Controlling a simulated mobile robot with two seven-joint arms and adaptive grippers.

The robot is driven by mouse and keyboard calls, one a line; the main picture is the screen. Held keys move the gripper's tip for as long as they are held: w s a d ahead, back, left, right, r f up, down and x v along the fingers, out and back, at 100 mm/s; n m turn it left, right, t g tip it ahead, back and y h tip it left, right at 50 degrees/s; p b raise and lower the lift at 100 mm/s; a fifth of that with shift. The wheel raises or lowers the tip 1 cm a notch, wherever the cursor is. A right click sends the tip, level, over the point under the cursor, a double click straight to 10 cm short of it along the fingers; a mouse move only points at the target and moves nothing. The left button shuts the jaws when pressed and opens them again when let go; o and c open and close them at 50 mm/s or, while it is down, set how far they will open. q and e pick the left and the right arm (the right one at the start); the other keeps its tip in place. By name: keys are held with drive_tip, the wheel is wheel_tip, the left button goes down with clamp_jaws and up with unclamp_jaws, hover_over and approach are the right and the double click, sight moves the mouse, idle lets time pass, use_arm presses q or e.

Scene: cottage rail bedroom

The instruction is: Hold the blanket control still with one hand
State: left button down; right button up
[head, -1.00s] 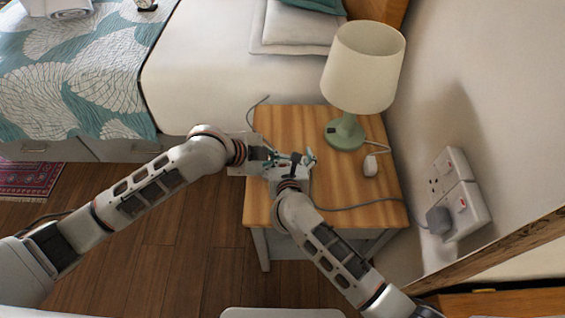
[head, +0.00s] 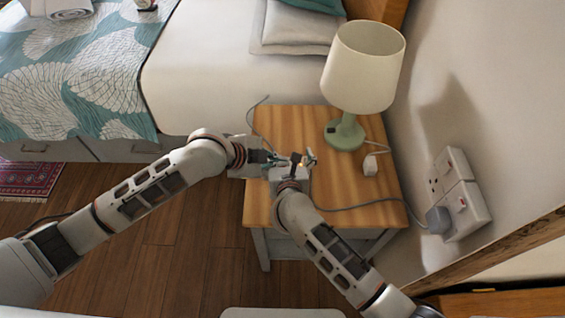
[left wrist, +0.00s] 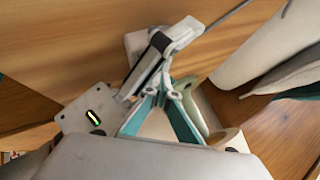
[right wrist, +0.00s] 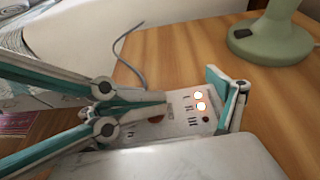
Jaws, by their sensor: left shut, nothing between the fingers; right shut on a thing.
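The blanket control (right wrist: 188,104) is a small pale box with two lit orange-white lights and dark markings, above the nightstand top in the right wrist view. My right gripper (head: 301,161) is shut on it; one teal finger stands at its right side, and the other is largely hidden. My left gripper (head: 271,159) comes in from the left, shut and empty. In the right wrist view its closed tips lie at the control's left part; I cannot tell whether they touch. The left wrist view shows its teal fingers converging (left wrist: 164,88).
The wooden nightstand (head: 350,185) carries a green lamp (head: 346,133) at the back right. A grey cord crosses it to wall sockets (head: 458,195). The bed (head: 205,70) stands behind. The nightstand's right front is mostly clear.

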use_arm(q)
drive_tip(key=shift+s+d+f, duration=0.2)
drive_tip(key=shift+s+d, duration=0.05)
drive_tip(key=shift+s, duration=0.2)
drive_tip(key=shift+d+r, duration=0.25)
drive_tip(key=shift+r, duration=0.45)
drive_tip(key=shift+d+r, duration=0.25)
drive_tip(key=shift+r, duration=0.45)
drive_tip(key=shift+w+a, duration=0.1)
drive_tip(key=shift+a, duration=0.05)
drive_tip(key=shift+a+r, duration=0.1)
drive_tip(key=shift+r, duration=0.05)
drive_tip(key=shift+w+r, duration=0.1)
drive_tip(key=shift+r, duration=0.2)
drive_tip(key=shift+a+r, duration=0.15)
drive_tip(key=shift+r, duration=1.85)
drive_tip(key=shift+w, duration=0.1)
